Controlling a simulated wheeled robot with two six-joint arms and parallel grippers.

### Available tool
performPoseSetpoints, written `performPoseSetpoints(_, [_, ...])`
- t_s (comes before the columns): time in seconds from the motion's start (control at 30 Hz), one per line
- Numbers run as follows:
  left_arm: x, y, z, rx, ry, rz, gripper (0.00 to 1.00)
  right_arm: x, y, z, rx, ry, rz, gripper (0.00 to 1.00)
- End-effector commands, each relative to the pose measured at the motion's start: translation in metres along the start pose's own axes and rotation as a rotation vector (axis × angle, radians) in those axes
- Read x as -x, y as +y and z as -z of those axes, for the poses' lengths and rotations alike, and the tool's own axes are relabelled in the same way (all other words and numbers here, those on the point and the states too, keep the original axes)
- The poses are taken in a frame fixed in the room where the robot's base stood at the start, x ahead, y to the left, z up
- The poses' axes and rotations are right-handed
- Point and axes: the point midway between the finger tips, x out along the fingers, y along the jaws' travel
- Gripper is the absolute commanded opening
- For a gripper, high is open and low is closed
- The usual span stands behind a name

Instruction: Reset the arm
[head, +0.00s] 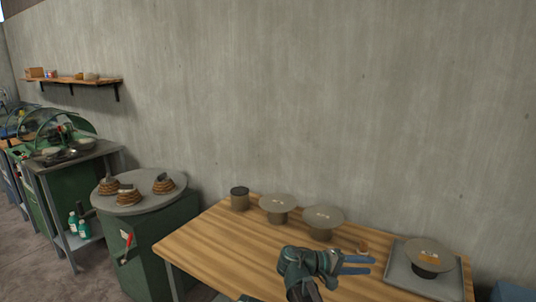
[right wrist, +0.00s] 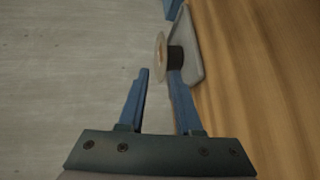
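My right gripper (head: 357,264) is above the wooden table (head: 215,234), its blue fingers pointing right. In the right wrist view its two fingers (right wrist: 158,76) stand apart with a gap and nothing held between them. A round flat-topped piece on a dark base (head: 430,250) sits on a grey tray (head: 398,274) right of the gripper. That piece also shows beyond the fingertips in the right wrist view (right wrist: 161,46). My left gripper is not in view.
Two round discs on stands (head: 277,202) (head: 323,217) and a dark canister (head: 240,199) stand along the table's back edge. A small brown item (head: 362,247) is behind the fingers. A round-topped green stand (head: 150,200) is left. The wall is close behind.

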Motion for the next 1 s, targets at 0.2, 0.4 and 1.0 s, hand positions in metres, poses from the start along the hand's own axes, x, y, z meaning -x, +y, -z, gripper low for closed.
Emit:
performPoseSetpoints(0.2, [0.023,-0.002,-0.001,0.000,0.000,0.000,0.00,0.020,-0.026,-0.025,0.022,0.023,0.212,0.33])
performPoseSetpoints(0.4, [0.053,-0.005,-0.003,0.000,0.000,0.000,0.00,0.064,-0.065,-0.064,0.062,0.054,0.527,0.33])
performPoseSetpoints(1.0, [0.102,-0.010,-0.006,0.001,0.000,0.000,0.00,0.214,-0.119,-0.157,0.183,0.097,1.245,0.33])
